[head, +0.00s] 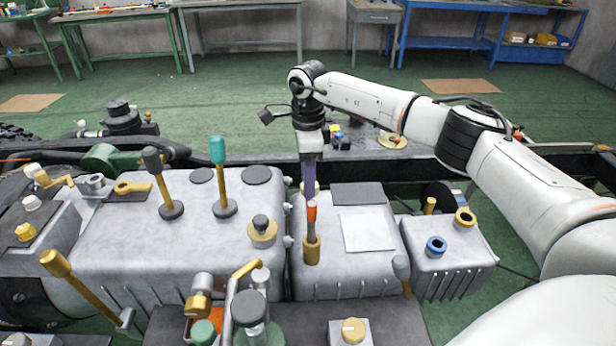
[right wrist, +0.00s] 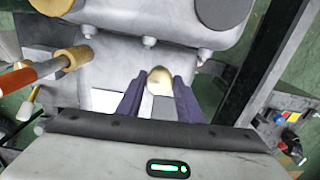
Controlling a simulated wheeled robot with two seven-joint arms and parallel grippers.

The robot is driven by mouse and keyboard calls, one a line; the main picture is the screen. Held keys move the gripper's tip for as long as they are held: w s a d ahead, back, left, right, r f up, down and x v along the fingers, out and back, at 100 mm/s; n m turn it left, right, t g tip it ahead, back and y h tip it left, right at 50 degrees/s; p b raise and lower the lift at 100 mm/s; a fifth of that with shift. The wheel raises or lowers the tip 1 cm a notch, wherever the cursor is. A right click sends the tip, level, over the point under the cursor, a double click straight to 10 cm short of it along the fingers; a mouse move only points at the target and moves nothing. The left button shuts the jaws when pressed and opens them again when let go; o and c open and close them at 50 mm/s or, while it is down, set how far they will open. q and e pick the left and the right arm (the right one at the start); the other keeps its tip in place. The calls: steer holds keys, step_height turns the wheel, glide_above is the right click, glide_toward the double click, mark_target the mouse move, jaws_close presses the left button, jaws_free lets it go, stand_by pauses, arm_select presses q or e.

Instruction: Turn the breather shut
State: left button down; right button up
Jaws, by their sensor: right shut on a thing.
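The breather, a small round cream-brass cap (right wrist: 159,80), sits on the grey casing between my right gripper's purple fingers in the right wrist view. In the head view a sliver of the cap (head: 317,187) shows beside the fingers, behind the orange-tipped lever. My right gripper (head: 309,190) points straight down at the back of the middle casing. In the right wrist view its fingertips (right wrist: 160,90) are shut on the breather from both sides. How far the cap is turned cannot be seen. My left gripper is in neither view.
An orange-tipped lever (head: 311,240) stands just in front of my right gripper; it also shows at the wrist view's left (right wrist: 35,75). Taller levers, one teal-topped (head: 219,160), stand left. A white plate (head: 368,232) lies right. A dark chassis rail (head: 350,168) runs behind.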

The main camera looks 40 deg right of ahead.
steer(key=m, duration=0.2)
steer(key=m+p, duration=0.1)
steer(key=m, duration=0.1)
steer(key=shift+w+d+r+m, duration=0.1)
steer(key=shift+r+m, duration=0.05)
steer(key=shift+m, duration=0.15)
steer(key=m+p, duration=0.1)
steer(key=m, duration=0.2)
steer(key=shift+m, duration=0.3)
steer(key=m, duration=0.3)
steer(key=shift+d+m, duration=0.1)
steer(key=shift+m, duration=2)
steer(key=shift+d, duration=0.1)
steer(key=o, duration=1.1)
steer(key=shift+c, duration=0.2)
